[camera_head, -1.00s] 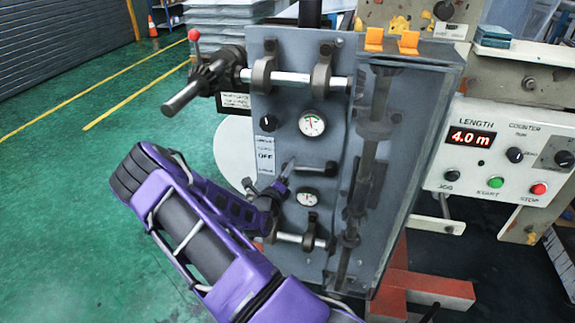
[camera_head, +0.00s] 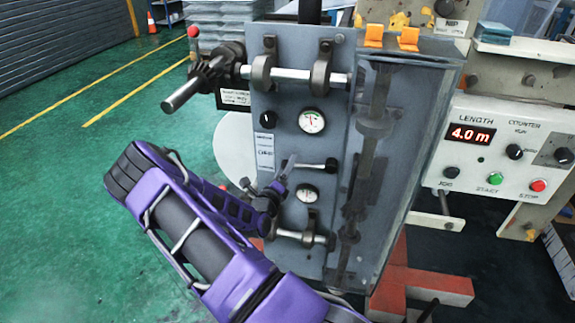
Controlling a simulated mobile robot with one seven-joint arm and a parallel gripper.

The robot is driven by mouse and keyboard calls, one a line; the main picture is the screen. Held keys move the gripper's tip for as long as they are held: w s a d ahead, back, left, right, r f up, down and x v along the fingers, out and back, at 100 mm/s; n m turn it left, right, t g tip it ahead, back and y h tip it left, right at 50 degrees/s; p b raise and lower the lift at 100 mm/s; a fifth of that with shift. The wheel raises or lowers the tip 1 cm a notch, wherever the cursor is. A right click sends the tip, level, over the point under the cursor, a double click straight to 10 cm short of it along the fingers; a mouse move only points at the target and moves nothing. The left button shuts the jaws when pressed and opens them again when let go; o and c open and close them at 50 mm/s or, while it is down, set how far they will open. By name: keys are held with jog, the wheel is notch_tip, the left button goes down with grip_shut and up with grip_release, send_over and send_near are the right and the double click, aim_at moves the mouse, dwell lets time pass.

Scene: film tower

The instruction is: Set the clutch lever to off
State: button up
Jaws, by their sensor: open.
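The clutch lever (camera_head: 318,166) is a short metal rod with a black knob at its right end. It sticks out about level to the right on the grey panel (camera_head: 283,105), between two round white gauges. A white label plate (camera_head: 265,152) sits to its left; its print is blurred now. My gripper (camera_head: 286,171) is open at the lever's left end, in front of the panel. One pale fingertip overlaps the lever's left end in the picture. I cannot tell whether it touches. The lever's pivot is partly hidden by the fingers.
The upper gauge (camera_head: 311,121) and lower gauge (camera_head: 308,193) are close to the lever. A black knob (camera_head: 267,120) and metal rollers (camera_head: 292,76) project from the panel. A control box (camera_head: 495,160) stands right. Green floor is free at left.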

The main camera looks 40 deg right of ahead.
jog(key=p+v, duration=0.1)
jog(key=v, duration=1.5)
jog(key=shift+s, duration=0.1)
